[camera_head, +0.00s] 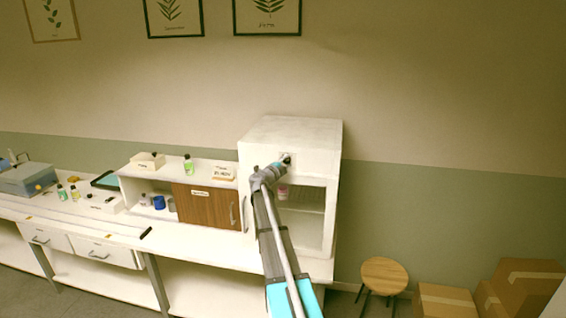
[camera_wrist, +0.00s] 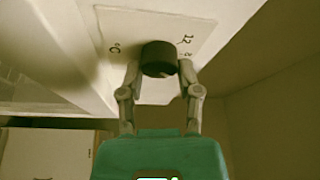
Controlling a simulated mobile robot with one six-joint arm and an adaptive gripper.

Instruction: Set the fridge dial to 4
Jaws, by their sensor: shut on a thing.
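The white fridge (camera_head: 290,135) stands at the right end of the bench, with a shelf inside showing through its front. Its dial (camera_wrist: 158,59) is a dark round knob on a pale plate (camera_wrist: 110,22) marked with "°C" and "12" in the wrist view. My gripper (camera_wrist: 158,72) is shut on the dial, one finger on each side of it. In the head view my gripper (camera_head: 283,163) reaches the small plate on the fridge's upper front. The other numbers and the dial's pointer setting cannot be read.
A cabinet with a brown sliding door (camera_head: 207,205) stands left of the fridge, with a green bottle (camera_head: 188,166) and small boxes on top. A round stool (camera_head: 384,275) and cardboard boxes (camera_head: 446,301) are on the floor at right. Wall space right of the fridge is clear.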

